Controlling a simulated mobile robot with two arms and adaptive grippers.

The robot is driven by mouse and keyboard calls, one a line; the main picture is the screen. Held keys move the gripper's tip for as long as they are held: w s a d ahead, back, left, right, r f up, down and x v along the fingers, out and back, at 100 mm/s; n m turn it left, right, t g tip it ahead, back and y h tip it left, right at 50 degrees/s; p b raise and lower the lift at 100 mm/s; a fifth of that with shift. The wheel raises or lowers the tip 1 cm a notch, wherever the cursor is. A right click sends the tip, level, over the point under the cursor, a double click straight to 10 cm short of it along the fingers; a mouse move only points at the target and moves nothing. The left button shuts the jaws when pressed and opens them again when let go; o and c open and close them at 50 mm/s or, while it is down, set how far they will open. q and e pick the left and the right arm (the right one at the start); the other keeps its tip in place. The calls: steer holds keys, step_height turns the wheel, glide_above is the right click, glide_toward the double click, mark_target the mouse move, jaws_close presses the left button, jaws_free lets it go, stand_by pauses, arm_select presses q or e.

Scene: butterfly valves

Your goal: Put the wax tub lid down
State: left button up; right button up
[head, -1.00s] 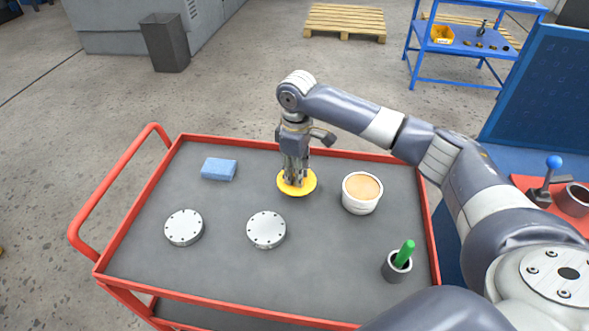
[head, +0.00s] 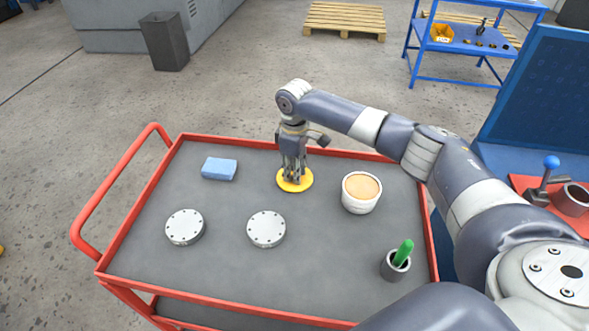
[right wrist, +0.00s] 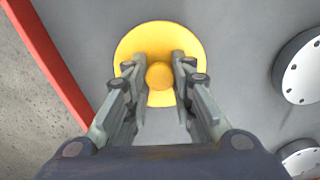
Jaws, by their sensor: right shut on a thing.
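The yellow wax tub lid (head: 296,186) is at or just above the grey top of the red cart, toward its back edge; I cannot tell if it touches. My right gripper (head: 293,178) points down over it. In the right wrist view the fingers of my right gripper (right wrist: 158,72) are on both sides of the lid's round yellow knob (right wrist: 160,76), shut on it. The white wax tub (head: 361,193) stands uncovered to the right, with tan wax inside. My left gripper is not in view.
A blue sponge (head: 219,169) lies to the left of the lid. Two round silver flanged discs (head: 184,227) (head: 266,229) lie nearer the front. A dark cup (head: 395,266) with a green-handled tool stands at the front right. The cart's red rim (head: 240,143) runs behind the lid.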

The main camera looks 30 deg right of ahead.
steer(key=o, duration=0.8)
steer(key=shift+f, duration=0.15)
step_height(320, 180, up, 12)
steer(key=shift+r+b, duration=0.2)
steer(key=shift+b, duration=0.1)
